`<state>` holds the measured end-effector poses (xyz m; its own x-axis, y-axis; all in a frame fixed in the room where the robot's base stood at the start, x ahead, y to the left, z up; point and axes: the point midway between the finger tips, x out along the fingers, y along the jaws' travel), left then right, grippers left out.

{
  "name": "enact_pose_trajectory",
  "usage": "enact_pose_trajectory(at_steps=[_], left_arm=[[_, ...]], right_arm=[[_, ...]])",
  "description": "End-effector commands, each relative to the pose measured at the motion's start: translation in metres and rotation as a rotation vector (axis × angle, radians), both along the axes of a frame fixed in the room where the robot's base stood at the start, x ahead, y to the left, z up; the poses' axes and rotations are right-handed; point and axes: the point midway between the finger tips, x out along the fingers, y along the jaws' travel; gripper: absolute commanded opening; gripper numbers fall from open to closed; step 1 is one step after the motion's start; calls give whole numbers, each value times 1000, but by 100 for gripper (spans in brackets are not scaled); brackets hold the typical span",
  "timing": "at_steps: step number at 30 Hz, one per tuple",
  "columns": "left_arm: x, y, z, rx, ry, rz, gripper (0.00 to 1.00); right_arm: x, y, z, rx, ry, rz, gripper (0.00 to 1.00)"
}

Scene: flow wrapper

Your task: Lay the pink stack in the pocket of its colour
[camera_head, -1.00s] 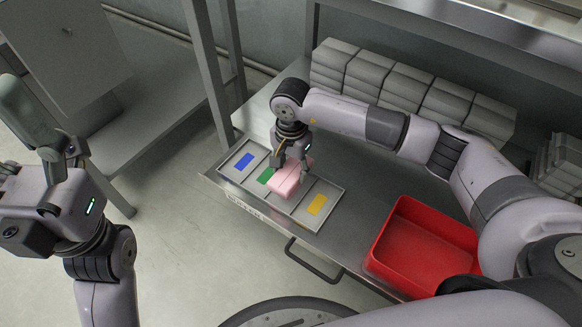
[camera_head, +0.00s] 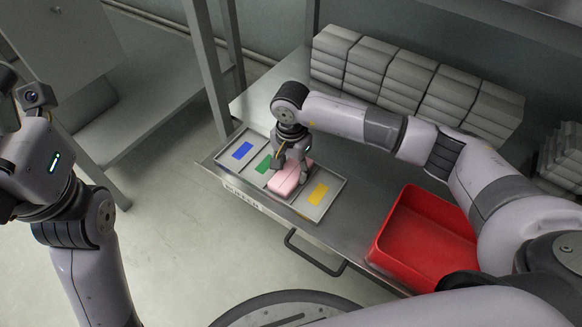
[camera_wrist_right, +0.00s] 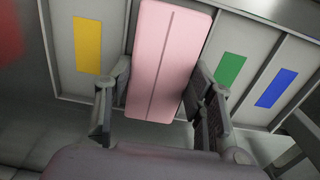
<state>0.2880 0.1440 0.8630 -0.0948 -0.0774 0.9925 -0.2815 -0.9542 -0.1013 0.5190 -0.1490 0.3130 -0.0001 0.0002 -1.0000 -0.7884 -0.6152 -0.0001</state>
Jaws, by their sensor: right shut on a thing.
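The pink stack (camera_head: 287,180) is between the fingers of my right gripper (camera_head: 291,172), which is shut on it. It also shows in the right wrist view (camera_wrist_right: 165,62), with a finger at each side. It is in or just over the tray pocket between the green and yellow patches; I cannot tell whether it touches the floor. It covers that pocket's patch. The tray (camera_head: 334,186) has blue (camera_head: 242,150), green (camera_head: 264,163) and yellow (camera_head: 317,194) patches in its other pockets. My left arm is at the left edge; its gripper's fingertips are out of frame.
A red bin (camera_head: 425,240) stands on the steel table to the right of the tray. Grey-white stacks (camera_head: 410,85) line the back of the table. A table post (camera_head: 207,70) rises behind the tray's left end. Bare table lies between tray and bin.

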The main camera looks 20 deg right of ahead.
Motion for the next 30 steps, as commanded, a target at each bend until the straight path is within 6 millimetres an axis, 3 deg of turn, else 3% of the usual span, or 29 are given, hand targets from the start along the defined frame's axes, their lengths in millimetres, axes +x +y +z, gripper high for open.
enact_pose_trajectory(at_steps=[21,22,30], left_arm=[[-1,0,1,1,-10,0,73],[-2,0,1,1,-11,0,73],[-2,0,2,1,-12,0,73]], right_arm=[[0,0,-4,0,0,0,33],[0,0,-4,0,0,0,51],[0,0,-4,0,0,0,69]])
